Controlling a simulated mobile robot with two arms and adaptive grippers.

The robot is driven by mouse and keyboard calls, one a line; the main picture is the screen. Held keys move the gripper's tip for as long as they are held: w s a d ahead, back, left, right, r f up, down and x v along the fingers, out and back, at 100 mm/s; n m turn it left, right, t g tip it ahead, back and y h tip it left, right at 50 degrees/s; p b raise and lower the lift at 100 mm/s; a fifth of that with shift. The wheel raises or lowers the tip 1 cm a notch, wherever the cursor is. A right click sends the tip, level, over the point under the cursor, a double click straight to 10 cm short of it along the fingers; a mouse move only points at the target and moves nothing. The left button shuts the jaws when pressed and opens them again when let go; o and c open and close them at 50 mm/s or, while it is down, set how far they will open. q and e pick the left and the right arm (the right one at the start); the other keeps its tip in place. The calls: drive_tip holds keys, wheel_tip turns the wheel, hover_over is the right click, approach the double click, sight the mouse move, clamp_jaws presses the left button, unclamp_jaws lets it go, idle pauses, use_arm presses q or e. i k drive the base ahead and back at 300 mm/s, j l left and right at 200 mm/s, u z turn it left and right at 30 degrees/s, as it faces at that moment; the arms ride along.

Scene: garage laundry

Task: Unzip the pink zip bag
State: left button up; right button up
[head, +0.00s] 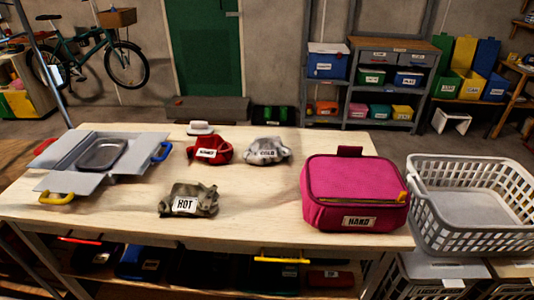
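The pink zip bag (335,176) sits on the right part of the wooden table (265,218) in the head view. It is boxy, its lid looks closed, and a white label on its front appears to read "HAND". Neither of my grippers is in view.
A red bundle (210,151), a grey bundle (266,151) and a camouflage bundle labelled "HOT" (188,200) lie mid-table. A grey open box (72,158) with coloured handles stands left. A white laundry basket (470,228) is close to the bag's right. Bare tabletop lies left of the bag.

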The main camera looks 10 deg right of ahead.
sight(400, 199)
drive_tip(key=z, duration=1.35)
